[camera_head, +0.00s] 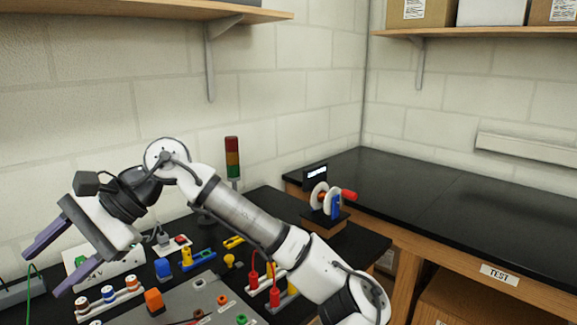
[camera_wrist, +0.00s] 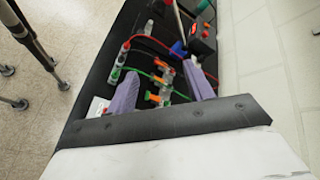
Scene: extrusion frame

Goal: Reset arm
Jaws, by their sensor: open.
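My gripper (camera_head: 58,262) is at the left in the head view, raised above the left end of the black bench, its two purple fingers spread apart and pointing down-left. Nothing is seen between the fingers in the head view. In the wrist view my gripper (camera_wrist: 160,95) shows its purple fingers wide apart over the bench, with cables and small connectors seen below between them. My white and grey arm reaches from the lower right, up over the bench and down to the left.
The black bench (camera_head: 262,202) holds a grey board (camera_head: 190,298), an orange block (camera_head: 154,301), red plugs (camera_head: 275,291), a stack light (camera_head: 232,158) and a reel device (camera_head: 326,200). Another bench (camera_head: 450,205), mostly bare, stands at right. Shelves (camera_head: 140,8) hang above.

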